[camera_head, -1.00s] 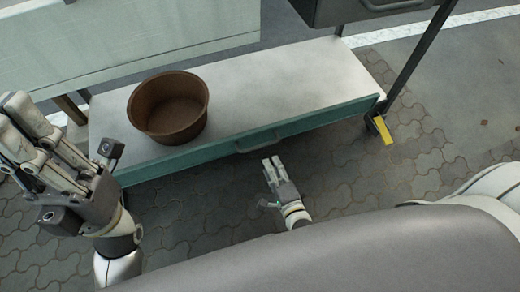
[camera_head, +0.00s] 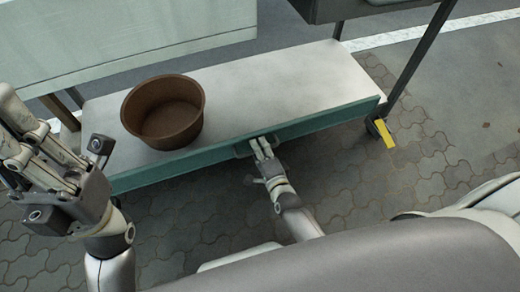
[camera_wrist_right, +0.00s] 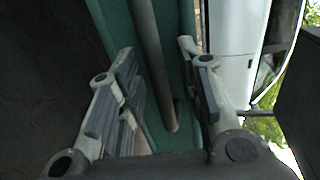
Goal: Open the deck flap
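The deck flap is the teal front panel (camera_head: 325,122) along the near edge of the low deck, and it looks closed. It carries a grey bar handle (camera_head: 241,150). My right gripper (camera_head: 262,147) has its fingertips at this handle. In the right wrist view the handle bar (camera_wrist_right: 152,60) runs between the two spread fingers of my right gripper (camera_wrist_right: 157,62), with visible gaps on its sides. Whether a finger touches it I cannot tell. My left gripper (camera_head: 48,150) is raised at the left, empty, fingers apart, away from the flap.
A brown clay pot (camera_head: 163,112) stands on the pale deck top (camera_head: 290,78), left of the handle. A dark leg with a yellow tab (camera_head: 384,133) stands at the deck's right end. Paved floor (camera_head: 350,185) in front of the deck is clear.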

